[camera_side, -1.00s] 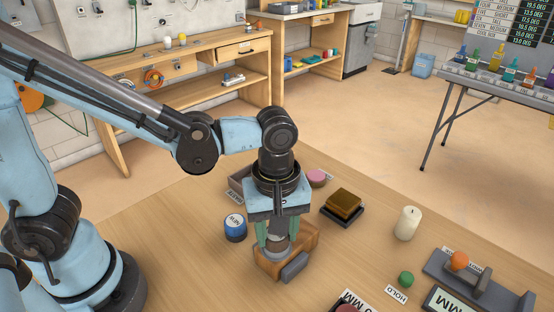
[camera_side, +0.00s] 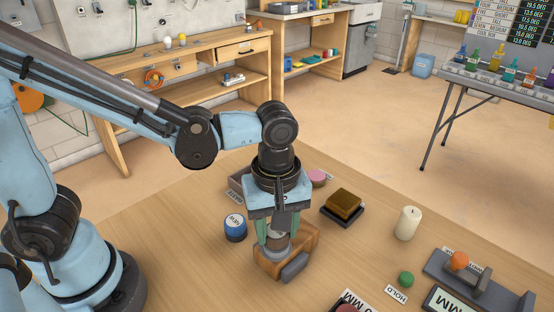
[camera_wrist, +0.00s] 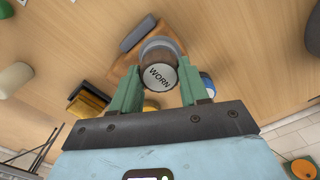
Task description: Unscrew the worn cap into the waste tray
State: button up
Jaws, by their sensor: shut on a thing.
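My gripper (camera_side: 277,236) is over the wooden block holder (camera_side: 304,240), with its green fingers pointing down. It is shut on the worn cap (camera_wrist: 160,76), whose WORN label faces the wrist camera between the two fingers. A grey rounded body (camera_wrist: 158,46) shows around the cap on the block; I cannot tell whether the cap is clear of it. The grey waste tray (camera_side: 236,182) lies behind and left of the gripper, partly hidden by it. A blue new cap (camera_side: 235,229) with a NEW label stands on the table left of the block.
A pink round piece (camera_side: 318,177), a brown-gold block on a dark base (camera_side: 343,203) and a candle (camera_side: 407,224) stand to the right. A green button (camera_side: 406,279) by a HOLD card and a grey device with an orange knob (camera_side: 459,261) are at front right.

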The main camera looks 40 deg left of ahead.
jog(key=shift+r, duration=0.35)
jog(key=shift+r, duration=1)
jog(key=shift+w+a+r+n, duration=0.1)
jog(key=shift+w+a+n, duration=0.25)
jog(key=shift+n, duration=0.35)
jog(key=w+a+r+n, duration=0.1)
jog(key=w+a+n, duration=0.25)
jog(key=n, duration=0.45)
jog(key=w+a+r+n, duration=0.1)
jog(key=w+a+n, duration=0.1)
jog(key=a+n, duration=0.45)
jog(key=w+a+f, duration=0.1)
jog(key=a+f, duration=0.1)
jog(key=a, duration=0.1)
jog(key=w+a+f+n, duration=0.1)
jog(key=w+a+f, duration=0.1)
jog(key=a, duration=0.1)
jog(key=w+a+f+n, duration=0.1)
jog(key=a+f, duration=0.1)
jog(key=a, duration=0.1)
jog(key=shift+w+a+f, duration=0.15)
jog(key=shift+w+f, duration=0.1)
jog(key=shift+w, duration=0.15)
jog(key=shift+f, duration=2.05)
